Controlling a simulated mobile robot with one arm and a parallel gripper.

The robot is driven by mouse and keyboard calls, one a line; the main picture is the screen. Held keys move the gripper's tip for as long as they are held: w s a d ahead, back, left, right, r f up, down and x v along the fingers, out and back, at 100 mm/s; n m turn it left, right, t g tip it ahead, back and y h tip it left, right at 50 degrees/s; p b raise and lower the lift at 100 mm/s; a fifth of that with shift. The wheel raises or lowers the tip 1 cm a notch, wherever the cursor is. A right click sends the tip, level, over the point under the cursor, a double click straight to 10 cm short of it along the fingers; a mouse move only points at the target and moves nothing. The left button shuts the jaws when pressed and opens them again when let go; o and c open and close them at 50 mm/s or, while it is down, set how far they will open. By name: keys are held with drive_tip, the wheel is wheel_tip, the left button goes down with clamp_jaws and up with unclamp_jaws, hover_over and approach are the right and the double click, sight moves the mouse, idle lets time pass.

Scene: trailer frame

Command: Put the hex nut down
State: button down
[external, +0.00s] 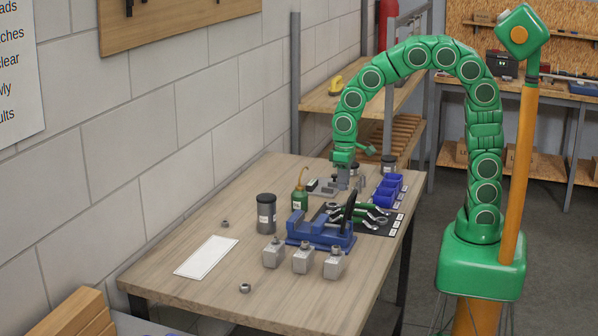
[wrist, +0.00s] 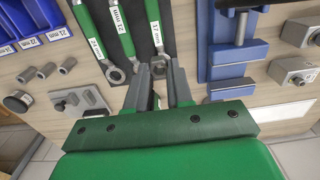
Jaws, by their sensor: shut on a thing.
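My gripper (external: 343,184) points down over the far part of the workbench, by a grey plate with studs (external: 322,190). In the wrist view my gripper's grey fingers (wrist: 159,72) are close together on a small grey piece (wrist: 156,101), which looks like the hex nut. The fingers hide most of it, and it cannot be made out in the external view. Two other nuts lie loose on the bench, one near the wall (external: 225,223) and one near the front (external: 245,288).
Labelled wrenches (wrist: 120,35) lie on a dark mat below the fingers. Blue bins (external: 389,190), a blue vise (external: 320,232), a green oil bottle (external: 300,195), a dark canister (external: 266,213) and grey bolted blocks (external: 303,258) crowd the bench. A white sheet (external: 206,257) lies front left, with bare wood around it.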

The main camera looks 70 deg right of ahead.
drive_tip(key=shift+w+a+f, duration=0.45)
drive_tip(key=shift+w+f, duration=1.1)
drive_tip(key=shift+w, duration=0.55)
drive_tip(key=shift+w+a+f, duration=0.4)
drive_tip(key=shift+w+f, duration=1.1)
drive_tip(key=shift+w, duration=0.6)
drive_tip(key=shift+w+a+f, duration=0.45)
drive_tip(key=shift+w+f, duration=1.1)
drive_tip(key=shift+w, duration=0.55)
drive_tip(key=shift+w+f, duration=0.15)
drive_tip(key=shift+f, duration=1.65)
drive_tip(key=c, duration=1)
unclamp_jaws()
drive_tip(key=shift+f, duration=0.1)
